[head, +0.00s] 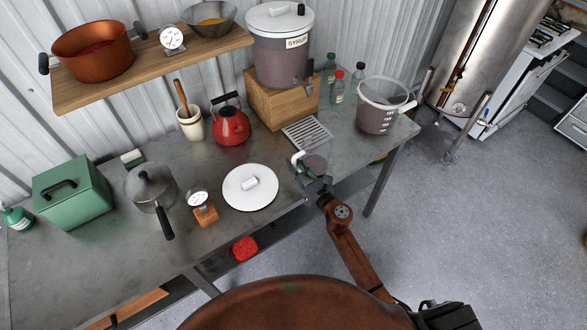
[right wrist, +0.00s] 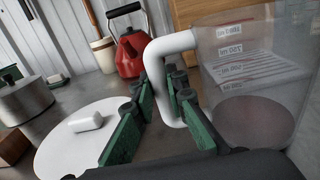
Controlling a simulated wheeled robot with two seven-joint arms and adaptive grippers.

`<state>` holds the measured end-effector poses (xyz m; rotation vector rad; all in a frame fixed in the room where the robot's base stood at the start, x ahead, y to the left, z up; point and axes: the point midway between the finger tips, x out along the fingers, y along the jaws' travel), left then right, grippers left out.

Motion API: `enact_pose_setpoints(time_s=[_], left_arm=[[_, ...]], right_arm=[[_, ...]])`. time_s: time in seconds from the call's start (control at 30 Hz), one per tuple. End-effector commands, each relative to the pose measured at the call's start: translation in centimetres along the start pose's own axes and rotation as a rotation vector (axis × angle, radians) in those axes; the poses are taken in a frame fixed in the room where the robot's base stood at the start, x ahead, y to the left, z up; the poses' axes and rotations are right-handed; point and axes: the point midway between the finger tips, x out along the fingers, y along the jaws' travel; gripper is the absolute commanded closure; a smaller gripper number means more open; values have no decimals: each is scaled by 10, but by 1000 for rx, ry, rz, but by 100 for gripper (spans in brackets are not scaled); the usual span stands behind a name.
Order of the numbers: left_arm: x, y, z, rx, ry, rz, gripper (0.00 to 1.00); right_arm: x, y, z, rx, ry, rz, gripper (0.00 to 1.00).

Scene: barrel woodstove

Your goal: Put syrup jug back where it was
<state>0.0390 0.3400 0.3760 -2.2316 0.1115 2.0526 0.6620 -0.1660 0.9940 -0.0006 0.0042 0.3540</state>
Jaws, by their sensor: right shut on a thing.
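The syrup jug (right wrist: 255,85) is a clear measuring jug with a white handle and a dark layer at its bottom. In the head view the jug (head: 317,164) is at the table's front edge, just in front of the slotted drip tray (head: 307,133). My right gripper (head: 311,184), with green fingers, is shut on the white handle (right wrist: 160,65); the fingers also show in the right wrist view (right wrist: 163,100). The jug looks about upright; I cannot tell whether its base touches the table. My left gripper is not in view.
A syrup dispenser (head: 280,55) stands on a wooden box (head: 262,103) behind the tray. A larger clear pitcher (head: 378,112) and small bottles (head: 338,88) stand right. A white lid (head: 250,187), red kettle (head: 231,126) and saucepan (head: 150,188) stand left. Bare table lies between.

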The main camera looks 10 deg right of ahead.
Motion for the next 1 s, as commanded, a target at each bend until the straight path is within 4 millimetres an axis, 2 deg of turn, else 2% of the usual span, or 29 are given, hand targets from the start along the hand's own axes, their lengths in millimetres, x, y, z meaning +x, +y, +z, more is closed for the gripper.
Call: enact_pose_setpoints(time_s=[0.1,0.5,0.53,0.73,1.0], left_arm=[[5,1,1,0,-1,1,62],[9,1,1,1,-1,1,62],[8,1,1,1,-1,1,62],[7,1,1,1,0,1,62],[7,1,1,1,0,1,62]], right_arm=[[1,0,-7,-2,-4,0,100],[0,0,-11,-4,-4,0,100],[0,0,-11,-3,-2,0,85],[0,0,-10,-2,-2,0,72],[0,0,-10,-2,-2,0,70]])
